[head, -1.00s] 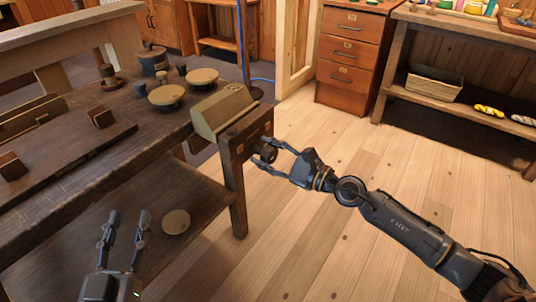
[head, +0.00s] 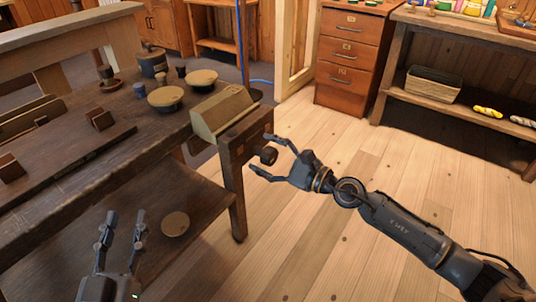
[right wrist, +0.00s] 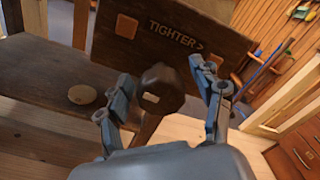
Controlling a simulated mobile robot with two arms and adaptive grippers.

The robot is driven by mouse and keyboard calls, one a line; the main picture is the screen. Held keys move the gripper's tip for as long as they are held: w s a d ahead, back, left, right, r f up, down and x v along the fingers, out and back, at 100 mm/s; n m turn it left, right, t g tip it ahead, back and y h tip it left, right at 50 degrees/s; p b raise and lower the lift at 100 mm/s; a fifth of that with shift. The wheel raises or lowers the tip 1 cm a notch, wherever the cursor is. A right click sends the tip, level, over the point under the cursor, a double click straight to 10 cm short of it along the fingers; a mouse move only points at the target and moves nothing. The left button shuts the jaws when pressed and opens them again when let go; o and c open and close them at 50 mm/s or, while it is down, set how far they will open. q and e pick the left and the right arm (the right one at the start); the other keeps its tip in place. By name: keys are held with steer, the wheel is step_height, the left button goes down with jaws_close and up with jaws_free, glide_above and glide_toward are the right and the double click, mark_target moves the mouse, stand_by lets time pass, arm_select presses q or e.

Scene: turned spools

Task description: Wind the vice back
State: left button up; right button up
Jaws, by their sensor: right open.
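The vice (head: 243,142) is a wooden jaw board at the right end of the workbench, with a dark round knob (head: 269,156) on its outer face. In the right wrist view the board (right wrist: 166,50) reads "TIGHTER >" and the faceted knob (right wrist: 161,92) stands between my fingers. My right gripper (head: 260,155) is open, its fingertips on either side of the knob, with gaps showing on both sides. My left gripper (head: 124,224) is open and empty, in front of the bench at lower left.
A wedge-shaped wooden block (head: 223,111) sits on the bench top beside the vice. Round spool pieces (head: 165,97) and wooden blocks (head: 99,119) are on the bench (head: 70,179). A round disc (head: 176,224) lies on the lower shelf. The floor right of the bench is clear.

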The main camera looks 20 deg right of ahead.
steer(key=shift+s+d+f, duration=0.1)
steer(key=shift+s+d, duration=0.2)
steer(key=shift+s, duration=0.1)
steer(key=v, duration=1.1)
